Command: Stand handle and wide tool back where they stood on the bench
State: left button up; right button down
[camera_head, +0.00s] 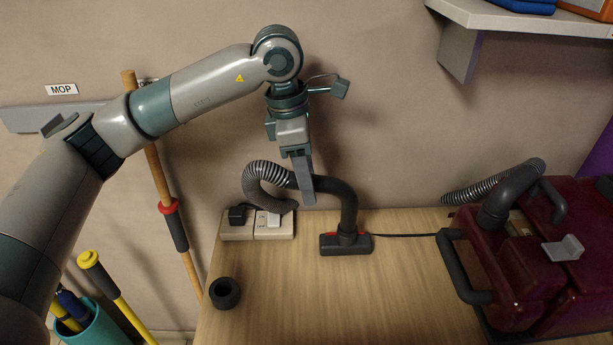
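The handle (344,198) is a dark curved tube with a ribbed grey hose looping from its left end. Its lower end joins the wide tool (345,244), a flat dark nozzle with red on top. The wide tool is upright at the back of the bench (300,310); I cannot tell whether it rests on the top or hangs just above it. My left gripper (307,192) points down at the left part of the handle's bend. One finger lies across the front of the tube; the other is hidden, and the gripper looks shut on it. My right gripper is not in view.
A dark red vacuum machine (535,260) stands on the right of the bench. A socket block (256,225) with plugs sits at the back left, a black round piece (225,293) at the front left. A shelf (525,22) overhangs the upper right. The bench's middle front is clear.

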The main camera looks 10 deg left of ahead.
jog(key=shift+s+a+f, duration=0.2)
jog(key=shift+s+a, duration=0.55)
pick_arm(q)
jog(key=shift+w+r+p, duration=0.1)
jog(key=shift+r+p, duration=0.2)
jog(key=shift+r, duration=0.25)
jog(key=r+p, duration=0.1)
jog(key=r, duration=0.2)
jog(key=a+r+p, duration=0.1)
jog(key=r, duration=0.2)
jog(key=shift+s+a+r, duration=0.15)
jog(key=shift+s+r, duration=0.05)
jog(key=shift+r, duration=0.15)
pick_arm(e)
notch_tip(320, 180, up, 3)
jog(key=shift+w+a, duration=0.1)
pick_arm(q)
jog(key=shift+r+p, duration=0.1)
jog(key=shift+p, duration=0.2)
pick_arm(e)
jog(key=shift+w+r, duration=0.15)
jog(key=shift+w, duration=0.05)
